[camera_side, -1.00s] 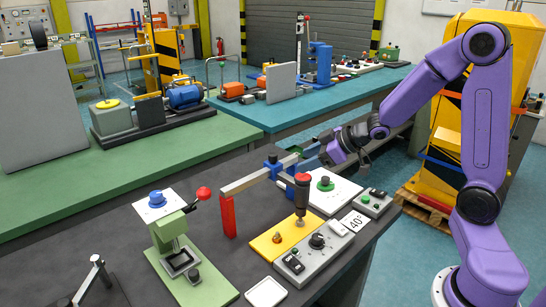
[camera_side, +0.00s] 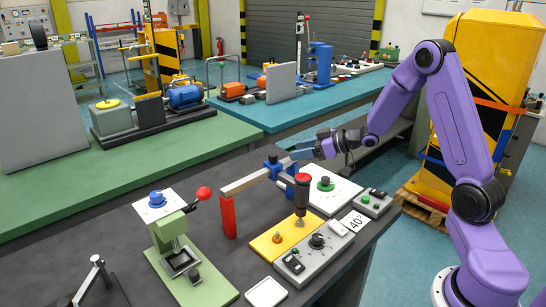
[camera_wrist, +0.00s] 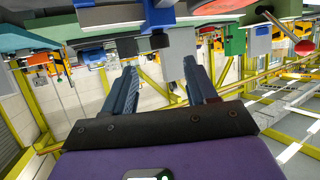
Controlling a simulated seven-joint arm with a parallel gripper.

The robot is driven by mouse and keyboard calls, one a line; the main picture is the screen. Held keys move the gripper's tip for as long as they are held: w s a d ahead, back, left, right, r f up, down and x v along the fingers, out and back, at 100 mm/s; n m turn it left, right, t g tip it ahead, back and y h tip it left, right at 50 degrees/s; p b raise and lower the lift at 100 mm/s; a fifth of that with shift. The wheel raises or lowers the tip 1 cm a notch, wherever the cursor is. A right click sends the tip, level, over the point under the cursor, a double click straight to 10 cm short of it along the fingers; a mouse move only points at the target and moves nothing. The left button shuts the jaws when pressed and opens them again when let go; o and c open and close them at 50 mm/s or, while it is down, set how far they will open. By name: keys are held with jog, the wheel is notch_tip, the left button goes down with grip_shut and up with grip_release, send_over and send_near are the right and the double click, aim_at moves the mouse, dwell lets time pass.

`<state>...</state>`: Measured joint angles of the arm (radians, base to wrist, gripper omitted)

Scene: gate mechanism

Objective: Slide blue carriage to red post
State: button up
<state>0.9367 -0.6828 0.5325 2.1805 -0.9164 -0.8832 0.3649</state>
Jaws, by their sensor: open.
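A grey rail (camera_side: 245,181) runs from the upright red post (camera_side: 228,216) at its left end toward the back right. The blue carriage (camera_side: 272,166) sits on the rail, toward its right part and apart from the red post. A blue post (camera_side: 290,187) stands near that right end. My gripper (camera_side: 301,150) is just right of the carriage, near the rail's right end, with its fingers apart. In the wrist view my gripper (camera_wrist: 159,66) shows two spread fingers with nothing held between them.
A green press with a red knob (camera_side: 175,245) stands left of the red post. A white panel with a green knob (camera_side: 328,185) lies below my gripper.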

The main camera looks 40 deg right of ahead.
aim_at(272, 155)
jog(key=x, duration=1)
jog(key=shift+c, duration=0.3)
jog(key=shift+a, duration=0.1)
grip_shut()
